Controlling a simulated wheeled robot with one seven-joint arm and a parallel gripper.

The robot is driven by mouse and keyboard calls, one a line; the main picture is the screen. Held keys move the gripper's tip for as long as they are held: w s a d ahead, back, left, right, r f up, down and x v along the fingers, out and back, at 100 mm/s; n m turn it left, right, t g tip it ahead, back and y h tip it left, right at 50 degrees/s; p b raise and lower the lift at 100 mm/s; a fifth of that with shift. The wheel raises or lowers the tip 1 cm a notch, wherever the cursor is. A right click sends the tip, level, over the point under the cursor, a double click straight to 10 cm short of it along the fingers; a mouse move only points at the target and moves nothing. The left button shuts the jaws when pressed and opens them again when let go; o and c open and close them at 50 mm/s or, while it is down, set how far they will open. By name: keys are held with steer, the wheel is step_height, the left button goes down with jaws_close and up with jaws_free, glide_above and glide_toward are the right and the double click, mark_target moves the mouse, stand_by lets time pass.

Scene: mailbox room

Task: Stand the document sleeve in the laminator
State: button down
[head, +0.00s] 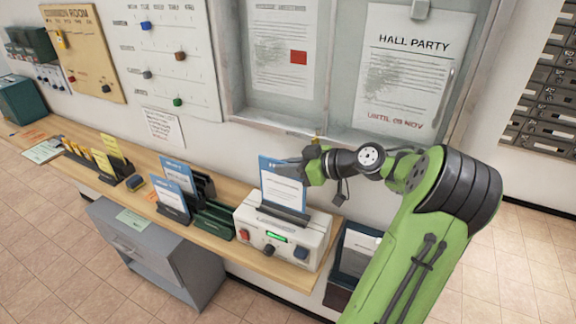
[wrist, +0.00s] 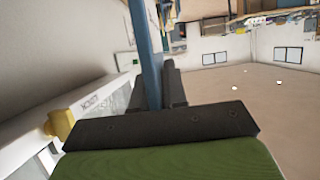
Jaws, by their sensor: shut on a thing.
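The document sleeve (head: 281,190), blue with a white sheet, is upright at the laminator (head: 318,236). Its lower edge is at the dark slot piece on the laminator's top; I cannot tell how deep it sits. The laminator is a white box with a red knob, a green display and dark knobs. My gripper (head: 292,168) is shut on the sleeve's upper right edge. In the wrist view the sleeve (wrist: 147,45) shows edge-on as a blue strip between the dark fingers (wrist: 160,92).
Dark holders with blue-topped sleeves (head: 172,186) stand on the wooden shelf (head: 140,160) left of the laminator. A dark bin (head: 355,252) with a white sheet is at its right. A glass notice case (head: 345,70) hangs close behind my arm. A grey cabinet (head: 145,250) is below the shelf.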

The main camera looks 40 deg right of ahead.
mark_target(288, 207)
steer(key=shift+w+f+b, duration=0.1)
steer(key=shift+f+b, duration=4.75)
steer(key=shift+f, duration=0.75)
steer(key=shift+r, duration=0.1)
steer(key=c, duration=1.1)
jaws_free()
steer(key=p+v, duration=0.3)
steer(key=v, duration=1.2)
steer(key=shift+s+r+p, duration=0.2)
steer(key=shift+s+p, duration=0.1)
steer(key=shift+s, duration=0.05)
